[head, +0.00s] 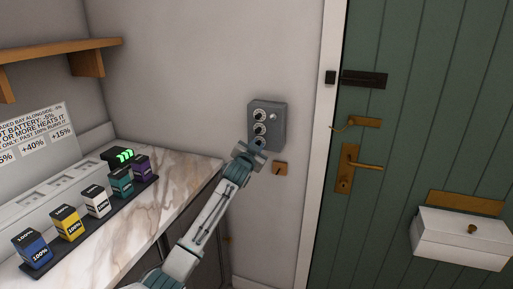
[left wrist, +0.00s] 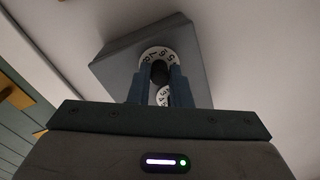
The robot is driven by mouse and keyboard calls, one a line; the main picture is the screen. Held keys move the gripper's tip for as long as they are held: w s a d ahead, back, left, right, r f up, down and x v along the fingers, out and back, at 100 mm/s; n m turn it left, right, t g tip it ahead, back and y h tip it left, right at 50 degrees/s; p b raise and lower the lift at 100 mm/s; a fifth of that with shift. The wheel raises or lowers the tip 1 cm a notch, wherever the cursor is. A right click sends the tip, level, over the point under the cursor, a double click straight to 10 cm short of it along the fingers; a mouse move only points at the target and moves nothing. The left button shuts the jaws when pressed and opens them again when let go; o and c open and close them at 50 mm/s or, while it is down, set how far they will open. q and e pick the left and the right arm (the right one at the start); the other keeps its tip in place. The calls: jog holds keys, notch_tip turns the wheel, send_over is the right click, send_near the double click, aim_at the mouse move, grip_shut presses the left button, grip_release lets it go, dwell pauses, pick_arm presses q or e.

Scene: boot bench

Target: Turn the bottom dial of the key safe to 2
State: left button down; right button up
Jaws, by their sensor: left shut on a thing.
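The key safe (head: 278,127) is a grey box on the wall left of the door, with three white dials in a column and a small round knob at its upper right. My left gripper (head: 252,150) is at the bottom dial (head: 259,143) and partly covers it. In the left wrist view, the key safe (left wrist: 190,45) appears turned around. My left gripper (left wrist: 160,85) is shut on the dark knob of the bottom dial (left wrist: 154,53), whose white numbered ring shows around it. Another dial (left wrist: 163,97) shows between the fingers. The bottom dial's setting is not clearly readable.
The green door (head: 400,110) has a brass handle (head: 348,168), a dark bolt (head: 364,79) and a white box (head: 462,238). A marble worktop (head: 175,190) at left bears several coloured batteries.

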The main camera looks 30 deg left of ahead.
pick_arm(q)
jog(key=shift+f, duration=0.2)
jog(key=c, duration=1.3)
grip_release()
jog(key=shift+c, duration=0.2)
jog(key=shift+r, duration=0.1)
jog(key=b+v, duration=0.2)
jog(key=v, duration=0.9)
jog(key=shift+b, duration=0.4)
